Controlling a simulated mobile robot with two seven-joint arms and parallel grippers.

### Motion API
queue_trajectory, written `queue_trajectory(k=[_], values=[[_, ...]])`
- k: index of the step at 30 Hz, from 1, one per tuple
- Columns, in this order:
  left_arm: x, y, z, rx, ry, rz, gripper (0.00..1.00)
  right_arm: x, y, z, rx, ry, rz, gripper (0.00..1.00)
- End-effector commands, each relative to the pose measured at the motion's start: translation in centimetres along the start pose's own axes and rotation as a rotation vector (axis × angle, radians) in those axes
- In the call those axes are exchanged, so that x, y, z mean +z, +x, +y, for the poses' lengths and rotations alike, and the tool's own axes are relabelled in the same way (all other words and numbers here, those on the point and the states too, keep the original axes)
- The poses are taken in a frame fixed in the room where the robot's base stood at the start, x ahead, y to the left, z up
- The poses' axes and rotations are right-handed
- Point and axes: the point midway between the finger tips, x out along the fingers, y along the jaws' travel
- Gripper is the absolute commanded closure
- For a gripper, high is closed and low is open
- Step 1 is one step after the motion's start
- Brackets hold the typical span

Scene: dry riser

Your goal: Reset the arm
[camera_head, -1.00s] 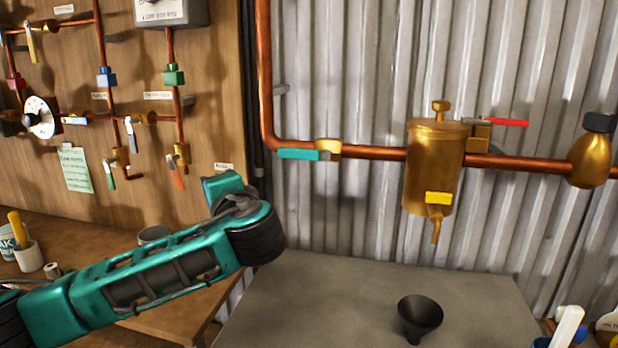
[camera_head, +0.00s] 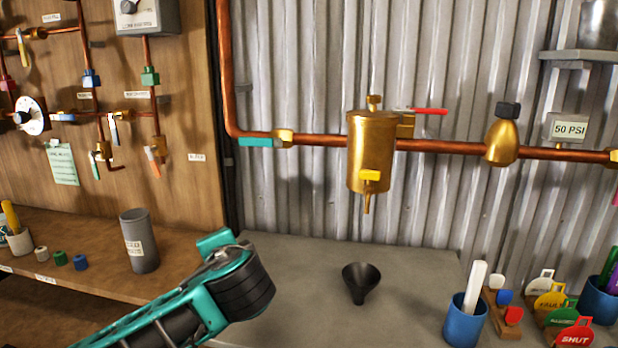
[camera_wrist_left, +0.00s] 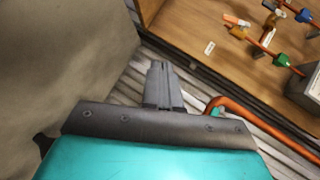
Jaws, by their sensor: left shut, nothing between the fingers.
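My left arm (camera_head: 185,312), teal and black, comes in from the lower left in the head view. Its dark rounded end stands over the left edge of the grey bench, left of a black funnel (camera_head: 361,280). The fingers do not show clearly there. In the left wrist view my left gripper (camera_wrist_left: 160,72) has its dark fingers together, with nothing between them. It points toward the corrugated wall, with the wooden panel (camera_wrist_left: 190,25) beyond. My right arm and gripper are in neither view.
A copper pipe (camera_head: 320,141) with a brass canister (camera_head: 370,155) runs along the corrugated wall. A grey cup (camera_head: 139,242) stands on the wooden shelf. A blue cup (camera_head: 465,322) and several coloured tags stand at the bench's right. The bench (camera_head: 300,260) behind the funnel is clear.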

Motion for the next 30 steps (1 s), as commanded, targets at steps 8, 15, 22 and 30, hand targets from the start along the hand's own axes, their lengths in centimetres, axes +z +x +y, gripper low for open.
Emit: queue_trajectory(k=[8, 15, 22, 30], values=[[3.8, -3.0, 10.9, 0.362, -0.174, 0.022, 1.00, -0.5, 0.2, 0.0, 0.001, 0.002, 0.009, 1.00], [9.2, -6.5, 17.8, 0.616, -0.374, -0.046, 1.00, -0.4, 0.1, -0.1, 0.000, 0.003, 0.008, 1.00], [16.0, -10.2, 22.4, 0.775, -0.566, -0.183, 1.00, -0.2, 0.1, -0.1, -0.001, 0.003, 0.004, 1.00], [22.9, -14.1, 24.8, 0.841, -0.713, -0.347, 1.00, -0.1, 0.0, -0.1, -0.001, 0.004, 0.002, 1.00]])
